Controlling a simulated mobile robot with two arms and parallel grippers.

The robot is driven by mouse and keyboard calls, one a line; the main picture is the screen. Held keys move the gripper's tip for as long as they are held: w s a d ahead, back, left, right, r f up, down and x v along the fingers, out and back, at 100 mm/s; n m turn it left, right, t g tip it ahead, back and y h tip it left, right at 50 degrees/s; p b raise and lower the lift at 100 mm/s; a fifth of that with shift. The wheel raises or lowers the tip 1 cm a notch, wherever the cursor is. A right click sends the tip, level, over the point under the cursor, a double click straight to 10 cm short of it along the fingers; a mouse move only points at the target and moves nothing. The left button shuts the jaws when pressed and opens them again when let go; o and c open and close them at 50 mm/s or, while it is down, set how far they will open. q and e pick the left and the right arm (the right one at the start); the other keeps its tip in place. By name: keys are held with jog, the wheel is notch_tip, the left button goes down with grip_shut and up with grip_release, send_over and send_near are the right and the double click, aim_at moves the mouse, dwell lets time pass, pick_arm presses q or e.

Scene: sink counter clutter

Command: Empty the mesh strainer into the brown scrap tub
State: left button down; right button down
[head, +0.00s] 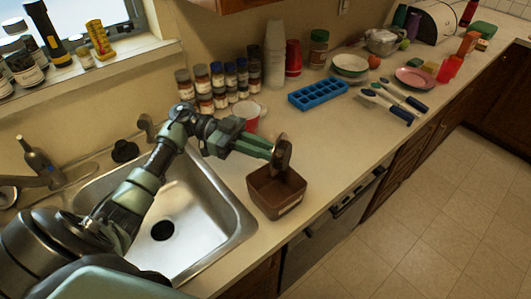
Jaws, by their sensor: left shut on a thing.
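The brown scrap tub (263,203) stands on the counter just right of the sink, open side up. My left gripper (267,150) reaches in from the left and is shut on the mesh strainer (284,155). The strainer shows as a small, dark brown, rounded shape at the fingertips, tipped steeply on edge over the tub's back rim. Whether anything is still in the strainer cannot be told. The inside of the tub looks dark brown, and its contents are not clear. My right gripper is not in view.
The steel sink (207,185) lies left of the tub. A red and white cup (245,116) stands behind my gripper, with several spice jars (218,80) beyond. A blue ice tray (318,94) lies at back right. The counter right of the tub is clear.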

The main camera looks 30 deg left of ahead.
pick_arm(q)
jog(key=h+b, duration=0.1)
jog(key=h, duration=0.1)
jog(key=f+h+b, duration=0.1)
jog(key=h+b, duration=0.3)
jog(key=shift+d+f+t, duration=0.2)
jog(key=shift+f+t, duration=0.1)
jog(key=shift+t, duration=0.1)
dwell(1.8)
